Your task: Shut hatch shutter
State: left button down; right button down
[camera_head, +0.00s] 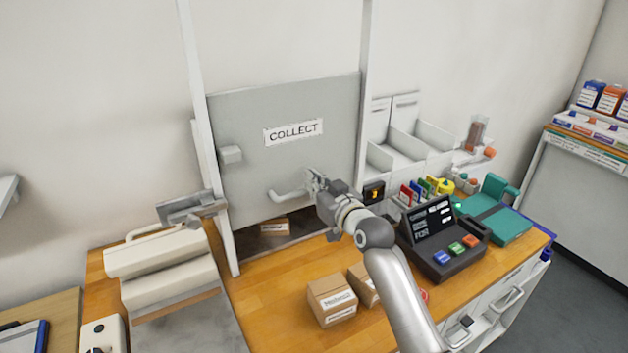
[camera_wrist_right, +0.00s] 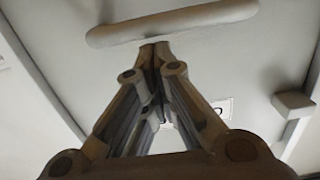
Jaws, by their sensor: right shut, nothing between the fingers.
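The hatch shutter (camera_head: 240,125) is a grey panel with a "COLLECT" sign, standing between two white posts in the head view. It is mostly down, with a low gap under its bottom edge. A pale bar handle (camera_head: 288,194) sits near its lower edge; it also shows across the top of the right wrist view (camera_wrist_right: 170,22). My right gripper (camera_head: 314,180) is shut and empty at the handle's right end. In the right wrist view its fingertips (camera_wrist_right: 154,46) are close to the handle; I cannot tell whether they touch it. My left gripper is not in view.
A small box (camera_head: 275,228) shows in the gap under the shutter. Two brown boxes (camera_head: 332,299) stand on the wooden counter (camera_head: 265,310) in front. A dark terminal (camera_head: 440,240) and a teal case (camera_head: 497,222) are to the right. A cream machine (camera_head: 160,262) is at left.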

jog(key=shift+f, duration=0.15)
notch_tip(320, 180, down, 10)
jog(key=b, duration=0.7)
